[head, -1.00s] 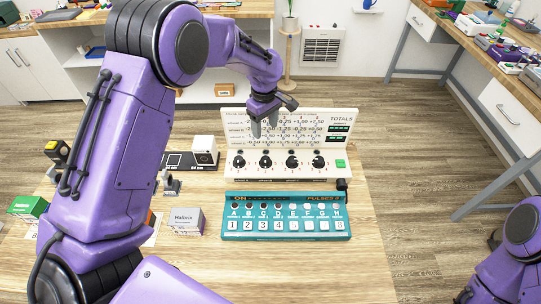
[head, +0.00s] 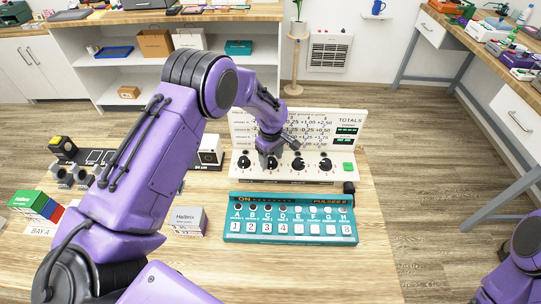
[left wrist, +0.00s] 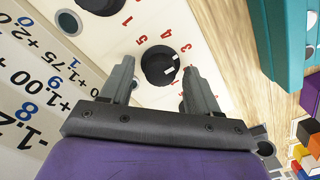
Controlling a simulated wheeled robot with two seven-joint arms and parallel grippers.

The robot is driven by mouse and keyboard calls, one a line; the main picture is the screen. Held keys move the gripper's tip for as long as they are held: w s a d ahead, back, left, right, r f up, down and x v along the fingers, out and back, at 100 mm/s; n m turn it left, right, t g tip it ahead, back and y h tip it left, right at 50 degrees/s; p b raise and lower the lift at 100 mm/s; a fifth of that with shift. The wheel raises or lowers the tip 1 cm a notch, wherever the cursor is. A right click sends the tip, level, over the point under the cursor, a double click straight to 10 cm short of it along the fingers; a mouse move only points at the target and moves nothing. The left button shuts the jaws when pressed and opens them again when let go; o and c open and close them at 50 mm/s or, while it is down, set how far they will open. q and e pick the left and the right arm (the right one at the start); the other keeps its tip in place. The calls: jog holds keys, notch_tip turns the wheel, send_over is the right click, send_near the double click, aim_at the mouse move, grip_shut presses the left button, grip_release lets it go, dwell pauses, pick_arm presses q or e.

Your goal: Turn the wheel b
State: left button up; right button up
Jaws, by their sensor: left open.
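The white panel (head: 240,178) marked TOTALS has a row of black knobs along its front. I take the second knob from the left as wheel b (head: 272,166); its letter is too small to read. My left gripper (head: 268,161) is open at this knob and partly covers it. In the left wrist view, a black knob (left wrist: 158,65) with a white mark sits between the two open fingertips (left wrist: 157,80), with red numbers around it. A small gap shows beside it, and I cannot tell how deep the fingers reach. My right gripper is out of view.
A teal box (head: 290,239) with lettered keys lies in front of the panel. A green button (head: 348,167) is at the panel's right. A white Halibrix box (head: 187,220) and a green box (head: 35,204) stand left. The table's front right is clear.

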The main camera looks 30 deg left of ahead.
pick_arm(q)
jog(key=shift+s, duration=0.1)
jog(key=shift+c, duration=0.2)
jog(key=c, duration=1)
jog(key=shift+a, duration=0.15)
